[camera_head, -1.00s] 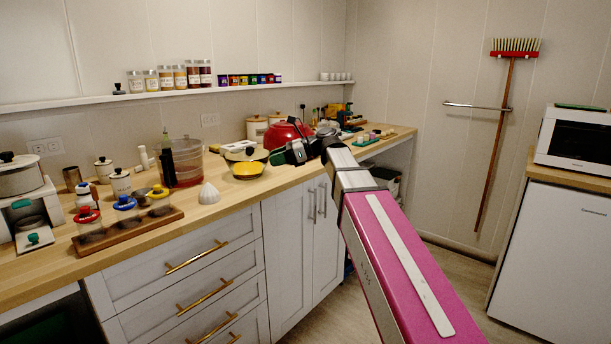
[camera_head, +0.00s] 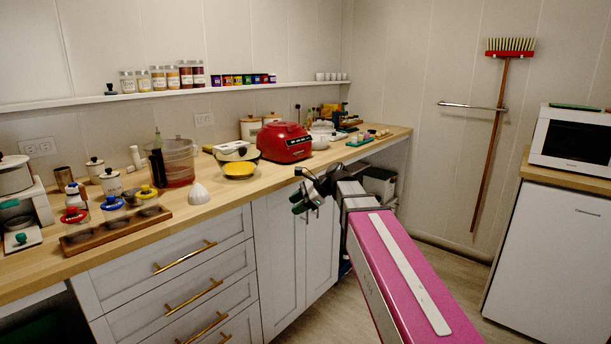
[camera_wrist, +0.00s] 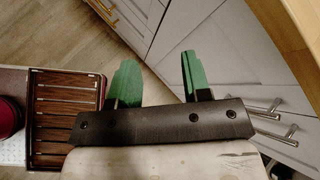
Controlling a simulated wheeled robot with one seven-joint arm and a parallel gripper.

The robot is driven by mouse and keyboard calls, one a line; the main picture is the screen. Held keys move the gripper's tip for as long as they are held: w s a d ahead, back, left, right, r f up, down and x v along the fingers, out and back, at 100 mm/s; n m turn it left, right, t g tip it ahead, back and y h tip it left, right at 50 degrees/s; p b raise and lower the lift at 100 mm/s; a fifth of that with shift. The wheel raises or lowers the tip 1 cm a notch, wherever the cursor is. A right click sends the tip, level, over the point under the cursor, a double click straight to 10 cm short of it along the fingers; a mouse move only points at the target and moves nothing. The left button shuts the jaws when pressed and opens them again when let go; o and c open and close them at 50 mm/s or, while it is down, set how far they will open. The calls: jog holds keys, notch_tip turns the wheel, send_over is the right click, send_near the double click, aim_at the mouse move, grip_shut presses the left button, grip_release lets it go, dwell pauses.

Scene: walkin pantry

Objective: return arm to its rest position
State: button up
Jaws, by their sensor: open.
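My gripper (camera_head: 301,196) is at the end of my pink arm, in front of the white cabinet doors and below the counter's front edge in the head view. In the wrist view its two green fingers (camera_wrist: 158,85) stand apart with nothing between them. The gripper is open and empty. It is clear of the counter (camera_head: 228,195), and floor and cabinet fronts show beyond the fingers.
Silver door handles (camera_wrist: 272,122) are close on the right in the wrist view, and a slatted wooden crate (camera_wrist: 66,101) is on the left. Floor (camera_head: 440,270) is open at the right.

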jog(key=s+d+f+n+h, duration=0.5)
jog(key=d+f, duration=0.5)
jog(key=f, duration=0.4)
jog(key=s+d+f+n+h, duration=0.5)
jog(key=s+d+f+n, duration=0.3)
jog(key=d+f, duration=0.3)
notch_tip(320, 180, down, 4)
jog(key=shift+s+d+r+g, duration=0.1)
jog(key=shift+s+d+g, duration=0.1)
jog(key=shift+s+g, duration=0.3)
jog(key=shift+s, duration=0.1)
